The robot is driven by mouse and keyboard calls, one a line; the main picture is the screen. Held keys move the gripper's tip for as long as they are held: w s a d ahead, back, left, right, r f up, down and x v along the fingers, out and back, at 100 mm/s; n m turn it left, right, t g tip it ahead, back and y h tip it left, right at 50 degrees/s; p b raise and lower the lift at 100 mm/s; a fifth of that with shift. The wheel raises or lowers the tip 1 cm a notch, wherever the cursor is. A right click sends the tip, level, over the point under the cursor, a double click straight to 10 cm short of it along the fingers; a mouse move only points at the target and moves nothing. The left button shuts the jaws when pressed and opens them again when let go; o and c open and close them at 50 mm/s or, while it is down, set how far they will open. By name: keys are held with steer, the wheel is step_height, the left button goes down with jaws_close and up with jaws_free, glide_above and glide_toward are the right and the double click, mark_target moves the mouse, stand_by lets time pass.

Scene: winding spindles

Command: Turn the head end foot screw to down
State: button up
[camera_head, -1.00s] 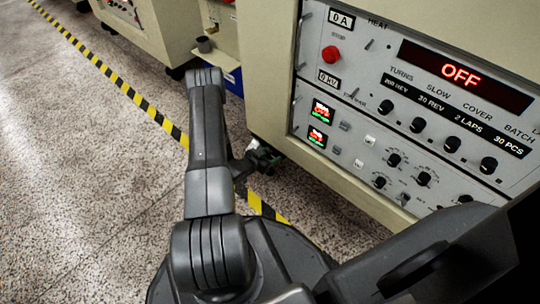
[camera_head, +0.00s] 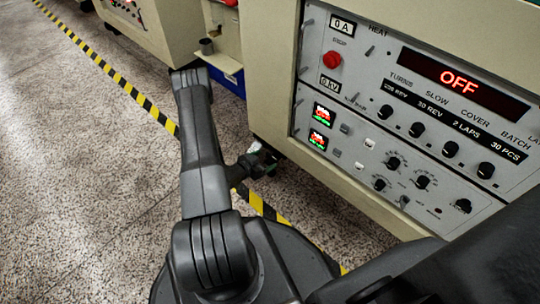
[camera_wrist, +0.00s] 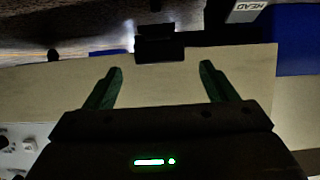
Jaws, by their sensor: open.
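My gripper (camera_wrist: 160,84) shows in the wrist view with its two green fingers apart and nothing between them. Past the fingertips is a dark block (camera_wrist: 160,46) with a bright patch beside it, against the lower edge of a beige panel. It may be the foot screw or its mount; the picture is too dark to tell, and I cannot tell which way it is turned. A white plate reading HEAD (camera_wrist: 249,9), upside down, is at the top right. In the head view my gripper (camera_head: 264,160) is low by the cabinet's bottom corner, small and partly hidden.
The beige cabinet (camera_head: 270,95) carries a control panel (camera_head: 375,120) with an OFF display (camera_head: 460,77), a red button (camera_head: 333,60) and several black knobs. Yellow-black floor tape (camera_head: 120,84) runs alongside. Open speckled floor (camera_head: 75,190) lies left. A blue part (camera_wrist: 297,40) is at the wrist view's right.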

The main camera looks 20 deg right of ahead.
mark_target(270, 157)
steer(key=p+v, duration=0.2)
steer(key=v, duration=0.6)
steer(key=shift+a, duration=0.15)
steer(key=shift+s+r, duration=0.1)
steer(key=b+x, duration=0.4)
steer(key=x, duration=0.9)
steer(key=shift+f+b, duration=0.2)
steer(key=shift+b, duration=0.15)
steer(key=shift+d, duration=0.35)
steer(key=shift+t, duration=0.3)
steer(key=shift+a+r, duration=0.1)
